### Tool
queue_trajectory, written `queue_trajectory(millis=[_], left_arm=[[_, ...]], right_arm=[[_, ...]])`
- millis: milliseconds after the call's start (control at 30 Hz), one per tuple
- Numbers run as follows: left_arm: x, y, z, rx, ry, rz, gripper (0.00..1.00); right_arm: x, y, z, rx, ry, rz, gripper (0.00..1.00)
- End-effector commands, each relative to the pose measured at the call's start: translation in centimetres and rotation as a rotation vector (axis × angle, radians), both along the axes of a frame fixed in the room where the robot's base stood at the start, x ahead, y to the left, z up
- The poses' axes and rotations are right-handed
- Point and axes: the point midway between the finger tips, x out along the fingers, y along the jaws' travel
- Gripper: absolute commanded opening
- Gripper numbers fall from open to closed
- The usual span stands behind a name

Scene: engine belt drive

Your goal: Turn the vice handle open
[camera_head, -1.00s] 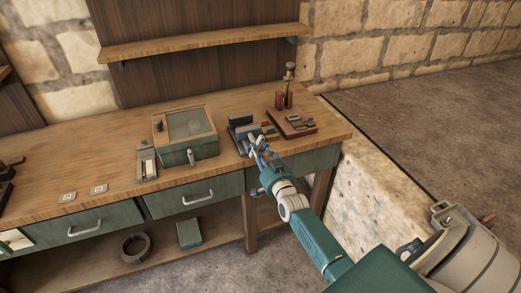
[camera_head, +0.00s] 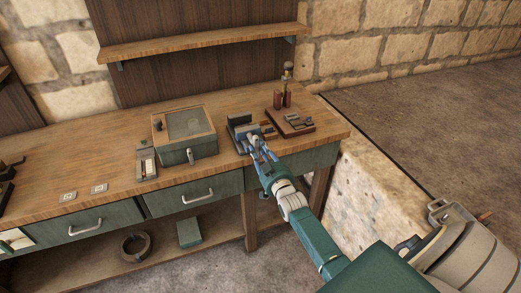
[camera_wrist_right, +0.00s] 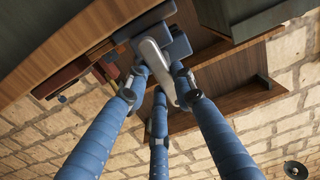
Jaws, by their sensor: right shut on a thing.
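The vice (camera_head: 237,126), blue-grey with a dark base, stands on the bench near its right end. It also shows at the top of the right wrist view (camera_wrist_right: 180,45). Its pale grey handle (camera_wrist_right: 154,58) slants between the blue fingers of my right gripper (camera_wrist_right: 158,84). My right gripper (camera_head: 260,145) reaches the front of the vice from the lower right and is shut on the handle. In the head view the fingers largely hide the handle. My left gripper is in neither view.
A green box with a glass lid (camera_head: 184,137) stands left of the vice. A wooden tray (camera_head: 291,125) with small parts lies close on its right. A shelf (camera_head: 200,44) hangs above. Drawers (camera_head: 193,198) lie under the bench top.

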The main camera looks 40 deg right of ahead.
Motion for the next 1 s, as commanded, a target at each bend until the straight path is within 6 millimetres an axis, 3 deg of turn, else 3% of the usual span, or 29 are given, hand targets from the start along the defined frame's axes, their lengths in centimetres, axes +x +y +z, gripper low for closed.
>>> queue_trajectory(millis=[33,333,367,433,733,867,1000], left_arm=[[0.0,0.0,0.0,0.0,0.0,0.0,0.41],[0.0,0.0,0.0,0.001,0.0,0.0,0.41],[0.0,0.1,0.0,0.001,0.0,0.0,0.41],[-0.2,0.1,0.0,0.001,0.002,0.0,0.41],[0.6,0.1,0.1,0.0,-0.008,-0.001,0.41],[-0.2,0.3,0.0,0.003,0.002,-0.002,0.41],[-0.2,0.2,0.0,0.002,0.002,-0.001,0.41]], right_arm=[[0.6,-0.5,1.8,-0.016,-0.027,-0.005,0.0],[0.6,-0.5,1.8,-0.017,-0.027,-0.005,0.0],[0.6,-0.5,1.8,-0.017,-0.027,-0.005,0.3],[0.6,-0.5,1.8,-0.016,-0.028,-0.005,0.44],[0.5,-0.2,1.1,-0.007,-0.018,-0.001,0.44],[0.4,-0.1,1.0,-0.006,-0.015,-0.001,0.44],[-0.8,0.2,0.8,-0.004,-0.013,0.0,0.44]])
